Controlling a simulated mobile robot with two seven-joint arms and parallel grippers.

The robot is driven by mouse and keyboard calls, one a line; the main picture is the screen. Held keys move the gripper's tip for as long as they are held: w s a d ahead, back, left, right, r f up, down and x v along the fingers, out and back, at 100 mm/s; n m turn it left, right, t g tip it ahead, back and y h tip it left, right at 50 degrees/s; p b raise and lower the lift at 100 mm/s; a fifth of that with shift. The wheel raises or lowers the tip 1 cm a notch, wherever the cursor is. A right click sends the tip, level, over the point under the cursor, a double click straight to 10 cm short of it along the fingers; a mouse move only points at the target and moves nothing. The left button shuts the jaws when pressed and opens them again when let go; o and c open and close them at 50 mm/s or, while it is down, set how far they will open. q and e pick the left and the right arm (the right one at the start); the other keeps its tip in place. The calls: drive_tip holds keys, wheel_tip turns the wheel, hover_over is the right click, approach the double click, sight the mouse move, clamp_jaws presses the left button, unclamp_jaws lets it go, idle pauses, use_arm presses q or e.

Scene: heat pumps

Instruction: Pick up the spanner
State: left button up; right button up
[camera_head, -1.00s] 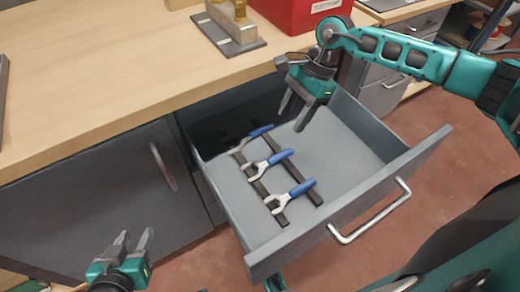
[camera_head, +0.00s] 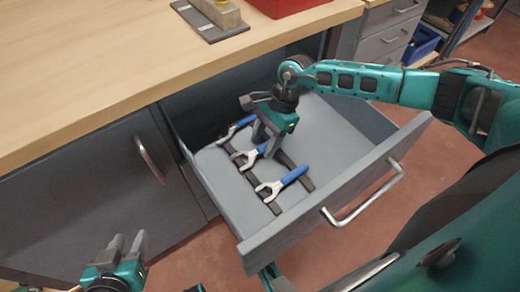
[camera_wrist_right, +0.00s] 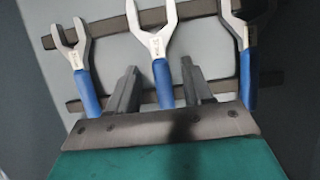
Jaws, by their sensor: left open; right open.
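Three spanners with blue handles and silver open-ended heads lie on dark rails in the open drawer. In the head view they are the near spanner (camera_head: 283,184), the middle spanner (camera_head: 246,157) and the far spanner (camera_head: 236,129). My right gripper (camera_head: 264,146) is open above the middle spanner's handle. In the right wrist view, my right gripper's fingers (camera_wrist_right: 160,88) are on either side of the middle spanner's blue handle (camera_wrist_right: 163,82); whether they touch it I cannot tell. My left gripper (camera_head: 127,245) is open and empty, outside the drawer at lower left.
The grey drawer (camera_head: 335,180) is pulled out, with a metal handle (camera_head: 365,198) on its front. The wooden worktop (camera_head: 100,75) lies above it and carries a metal block on a plate (camera_head: 210,22) and a red box. A closed cabinet (camera_head: 95,205) stands left of the drawer.

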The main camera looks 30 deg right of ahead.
drive_tip(key=shift+a+f, duration=0.15)
drive_tip(key=shift+f, duration=0.35)
drive_tip(key=shift+c, duration=0.4)
clamp_jaws()
drive_tip(key=shift+r, duration=0.1)
